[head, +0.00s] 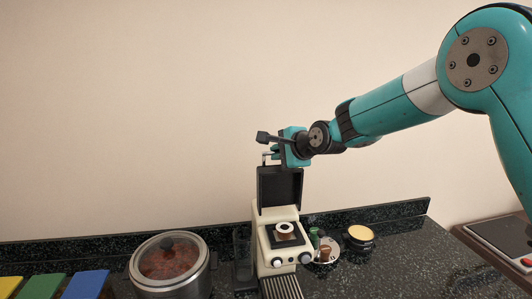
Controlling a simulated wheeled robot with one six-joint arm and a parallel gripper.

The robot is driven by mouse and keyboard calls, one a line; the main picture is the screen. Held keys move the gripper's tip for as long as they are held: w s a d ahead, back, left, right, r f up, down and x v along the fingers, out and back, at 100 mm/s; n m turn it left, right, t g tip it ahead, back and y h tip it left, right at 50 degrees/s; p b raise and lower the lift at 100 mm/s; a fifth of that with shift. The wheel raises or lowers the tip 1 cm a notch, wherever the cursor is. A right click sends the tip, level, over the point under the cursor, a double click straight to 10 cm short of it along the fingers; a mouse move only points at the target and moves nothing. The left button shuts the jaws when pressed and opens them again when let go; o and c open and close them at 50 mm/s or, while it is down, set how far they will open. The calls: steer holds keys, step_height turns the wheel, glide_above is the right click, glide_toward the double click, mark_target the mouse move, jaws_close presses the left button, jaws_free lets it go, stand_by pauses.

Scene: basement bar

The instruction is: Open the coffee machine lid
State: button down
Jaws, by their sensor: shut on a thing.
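The cream coffee machine (262,240) stands on the dark counter in the head view, with knobs on its front. Its black lid (280,190) stands raised, about upright, above the machine's top. A round part (286,229) shows on the machine's top below the lid. My gripper (268,149) is at the lid's upper edge and shut on the lid. The exact contact is small and partly hidden by the gripper itself.
A glass-lidded pot (168,265) stands left of the machine, with coloured boards (85,284) further left. A small dark pot (359,237) and a round tray (326,250) are on the right. The wall behind is bare.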

steer(key=shift+w, duration=0.3)
steer(key=c, duration=1.2)
jaws_free()
steer(key=b+v, duration=0.2)
steer(key=v, duration=0.3)
steer(key=b+v, duration=0.2)
steer(key=v, duration=0.4)
steer(key=b+v, duration=0.3)
steer(key=v, duration=0.3)
steer(key=shift+d+r, duration=0.15)
steer(key=shift+r, duration=0.25)
steer(key=s+f+n+g+h+b, duration=0.1)
steer(key=s+f+n+g, duration=0.2)
steer(key=s+f+n, duration=0.4)
steer(key=s+a+f+n+g+b, duration=0.1)
steer(key=s+f+n+g, duration=0.3)
steer(key=s, duration=1)
steer(key=s+f+n+g+h+b, duration=0.1)
steer(key=s+f+n+g+b, duration=0.1)
steer(key=s+f+n, duration=0.8)
steer(key=shift+s+a+f+g+h+b, duration=0.15)
steer(key=shift+s+g+h+b, duration=0.2)
steer(key=shift+g, duration=0.45)
